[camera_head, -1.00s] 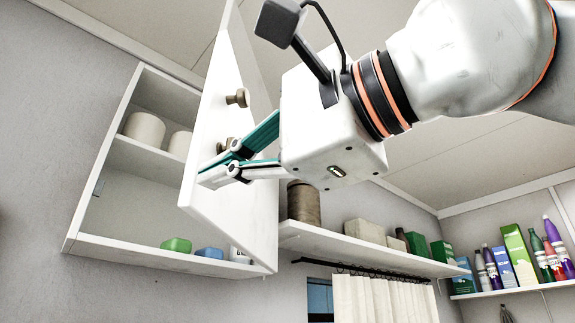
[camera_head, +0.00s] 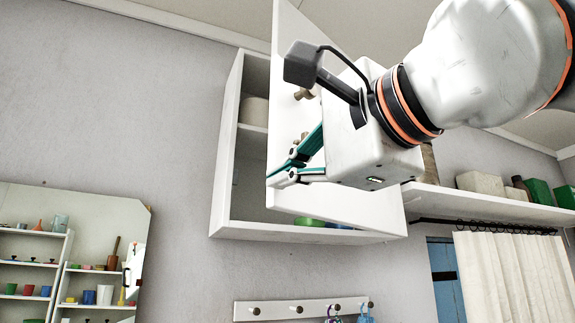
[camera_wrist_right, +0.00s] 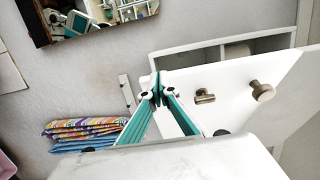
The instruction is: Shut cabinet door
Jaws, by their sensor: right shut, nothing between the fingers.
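The white wall cabinet (camera_head: 225,165) hangs on the grey wall in the head view. Its white door (camera_head: 350,215) stands partly open, hinged on the right, with brown knobs (camera_head: 303,94) on its face. My right gripper (camera_head: 278,180) is shut and empty in front of the door's outer face, near its free edge; I cannot tell whether it touches. In the right wrist view, the fingertips (camera_wrist_right: 158,90) lie at the edge of the door (camera_wrist_right: 225,90), and two knobs (camera_wrist_right: 262,91) show beside them. My left gripper is not in view.
Inside the cabinet are a pale round container (camera_head: 254,111) and a green item (camera_head: 310,222). A shelf with boxes (camera_head: 480,183) is to the right above a curtain (camera_head: 500,270). A hook rail (camera_head: 290,309) and a mirror (camera_head: 70,245) are below.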

